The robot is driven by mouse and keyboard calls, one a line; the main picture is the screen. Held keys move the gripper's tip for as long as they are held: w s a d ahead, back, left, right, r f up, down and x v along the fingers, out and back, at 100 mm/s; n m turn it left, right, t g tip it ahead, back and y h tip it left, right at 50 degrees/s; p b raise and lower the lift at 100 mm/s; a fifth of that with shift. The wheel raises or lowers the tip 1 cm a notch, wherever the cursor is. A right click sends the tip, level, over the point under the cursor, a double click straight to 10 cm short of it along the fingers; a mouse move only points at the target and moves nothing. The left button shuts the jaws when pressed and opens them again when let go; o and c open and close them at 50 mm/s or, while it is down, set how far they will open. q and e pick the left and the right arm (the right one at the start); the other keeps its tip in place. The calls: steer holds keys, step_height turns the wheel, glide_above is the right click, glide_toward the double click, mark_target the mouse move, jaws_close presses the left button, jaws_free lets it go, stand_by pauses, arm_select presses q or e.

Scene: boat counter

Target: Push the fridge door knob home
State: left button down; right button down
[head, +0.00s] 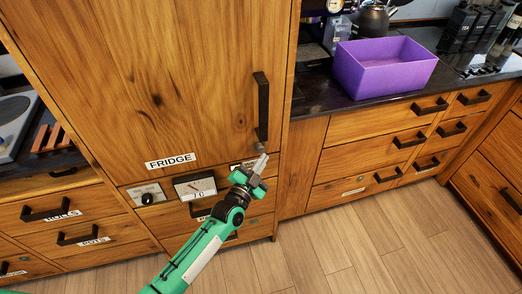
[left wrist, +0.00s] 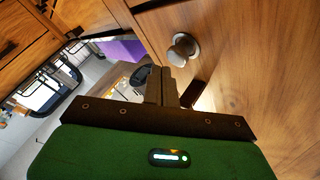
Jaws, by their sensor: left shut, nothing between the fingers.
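The wooden fridge door (head: 150,80) is closed above a white FRIDGE label, with a black vertical handle (head: 262,105) near its right edge. A small round grey knob (head: 258,147) sits just below the handle. In the left wrist view the metal knob (left wrist: 183,48) stands out from the wood on a short stem. My left gripper (head: 262,161) is shut and empty, its fingertips just below the knob in the head view. In the left wrist view the fingers (left wrist: 163,82) point close to the knob; I cannot tell whether they touch. My right gripper is not in view.
A purple open bin (head: 385,72) stands on the dark counter to the right, near a kettle (head: 373,20). A dial gauge (head: 195,187) and a black control knob (head: 148,198) sit below the door. Drawers with black handles flank the fridge. The wooden floor is clear.

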mark_target(259, 151)
arm_select(q)
steer(key=shift+w, duration=0.1)
steer(key=shift+w+a, duration=0.1)
steer(key=shift+w, duration=0.2)
steer(key=shift+w, duration=0.1)
stand_by(0.4)
steer(key=shift+w+a+b, duration=0.3)
steer(key=shift+w+b, duration=0.05)
steer(key=shift+w, duration=0.25)
stand_by(0.5)
steer(key=shift+w+a+r, duration=0.1)
steer(key=shift+w+a, duration=0.1)
steer(key=shift+w, duration=0.4)
stand_by(0.5)
steer(key=shift+s, duration=0.1)
steer(key=shift+s+d+p, duration=0.25)
steer(key=shift+s+p, duration=0.05)
steer(key=shift+s, duration=0.3)
steer(key=shift+s+d+p, duration=0.15)
steer(key=shift+s+p, duration=0.1)
steer(key=shift+s, duration=0.25)
steer(key=shift+s+d+p, duration=0.15)
steer(key=shift+s+p, duration=0.1)
steer(key=shift+s, duration=0.25)
